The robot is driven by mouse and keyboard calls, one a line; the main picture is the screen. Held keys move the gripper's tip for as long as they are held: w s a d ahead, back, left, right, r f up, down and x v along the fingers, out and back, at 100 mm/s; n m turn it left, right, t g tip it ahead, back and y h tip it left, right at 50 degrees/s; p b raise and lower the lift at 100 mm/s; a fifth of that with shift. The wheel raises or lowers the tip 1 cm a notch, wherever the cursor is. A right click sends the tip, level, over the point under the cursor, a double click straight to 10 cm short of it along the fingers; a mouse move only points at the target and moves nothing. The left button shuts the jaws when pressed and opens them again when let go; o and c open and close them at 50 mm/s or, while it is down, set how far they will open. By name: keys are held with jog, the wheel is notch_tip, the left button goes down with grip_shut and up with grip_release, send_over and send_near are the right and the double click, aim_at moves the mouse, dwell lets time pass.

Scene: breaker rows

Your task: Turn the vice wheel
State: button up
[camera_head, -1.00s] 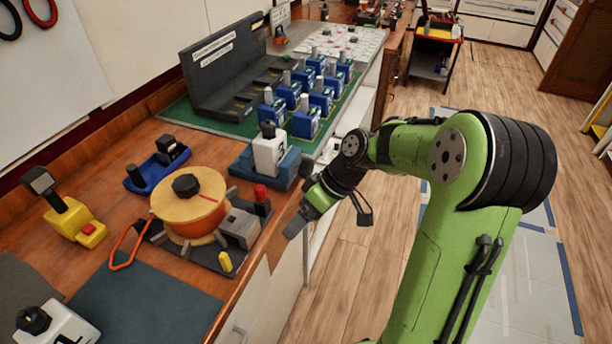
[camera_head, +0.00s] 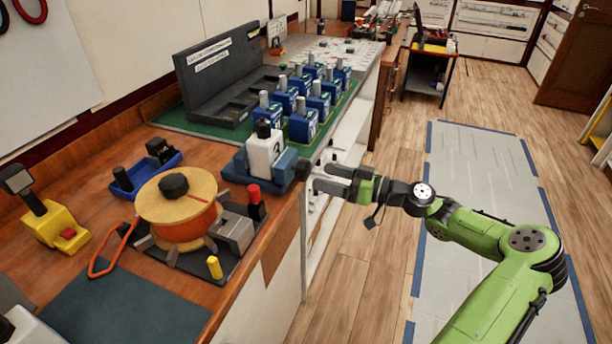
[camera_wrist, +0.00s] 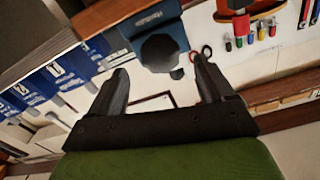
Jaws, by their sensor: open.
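The blue vice (camera_head: 243,172) stands at the front edge of the wooden bench, with a white, black-topped block (camera_head: 264,150) in it. Its dark vice wheel (camera_head: 302,169) faces out over the edge toward my arm. My gripper (camera_head: 320,178) is open and empty, its fingers pointing at the wheel from the right, close to it. In the wrist view the dark, lobed wheel (camera_wrist: 160,53) on the blue vice (camera_wrist: 146,22) appears between and just beyond the fingertips. The exact gap from fingertips to wheel cannot be told.
The floor (camera_head: 375,260) beside the bench is clear.

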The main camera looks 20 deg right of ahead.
aim_at(308, 173)
jog(key=x, duration=0.6)
jog(key=shift+w+a+f+b, duration=0.1)
jog(key=shift+b, duration=0.3)
jog(key=c, duration=1)
jog(key=shift+p, duration=0.3)
jog(key=m+p, duration=0.3)
jog(key=shift+m, duration=0.3)
jog(key=shift+a+m+p, duration=0.1)
jog(key=shift+m+p, duration=1.6)
jog(key=shift+m, duration=0.4)
